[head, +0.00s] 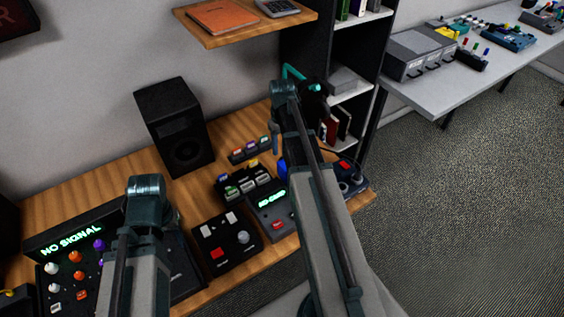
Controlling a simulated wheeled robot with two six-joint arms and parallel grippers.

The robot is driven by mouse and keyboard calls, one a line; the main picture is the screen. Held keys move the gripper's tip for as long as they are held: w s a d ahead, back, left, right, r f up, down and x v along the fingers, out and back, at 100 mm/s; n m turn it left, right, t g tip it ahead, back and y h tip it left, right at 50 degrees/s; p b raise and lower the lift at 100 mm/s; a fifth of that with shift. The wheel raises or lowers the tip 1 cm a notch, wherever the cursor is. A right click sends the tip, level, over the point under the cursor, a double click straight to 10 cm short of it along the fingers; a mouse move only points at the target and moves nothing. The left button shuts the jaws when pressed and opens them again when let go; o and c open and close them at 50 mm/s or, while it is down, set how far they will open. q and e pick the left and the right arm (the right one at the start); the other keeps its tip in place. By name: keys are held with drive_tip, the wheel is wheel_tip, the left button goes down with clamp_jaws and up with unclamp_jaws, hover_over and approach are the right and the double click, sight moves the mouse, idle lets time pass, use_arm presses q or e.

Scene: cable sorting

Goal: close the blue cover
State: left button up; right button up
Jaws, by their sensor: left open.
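A small blue part (282,168), which looks like the blue cover, stands upright on the desk behind the device with the green display (271,207). My right arm hides much of it, so its hinge and exact angle cannot be made out. My left arm (147,215) rises at the lower left over the desk. My left gripper is open and apart from the blue part; its fingertips are hard to make out. My right arm (312,190) crosses the middle of the view, and its jaws cannot be made out.
The wooden desk (60,203) holds a black speaker (174,125), a switch box (226,240), a button box (245,184) and a "NO SIGNAL" panel (70,242). A teal-and-black thing (315,88) shows behind my right arm. A grey table (480,62) stands at right; the floor before it is clear.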

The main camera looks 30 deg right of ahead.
use_arm(q)
wheel_tip(320, 180, down, 5)
drive_tip(key=b, duration=0.3)
drive_tip(key=shift+r+b, duration=0.1)
drive_tip(key=shift+b, duration=0.3)
use_arm(e)
wheel_tip(320, 180, down, 5)
drive_tip(key=shift+r, duration=0.1)
clamp_jaws()
idle(0.6)
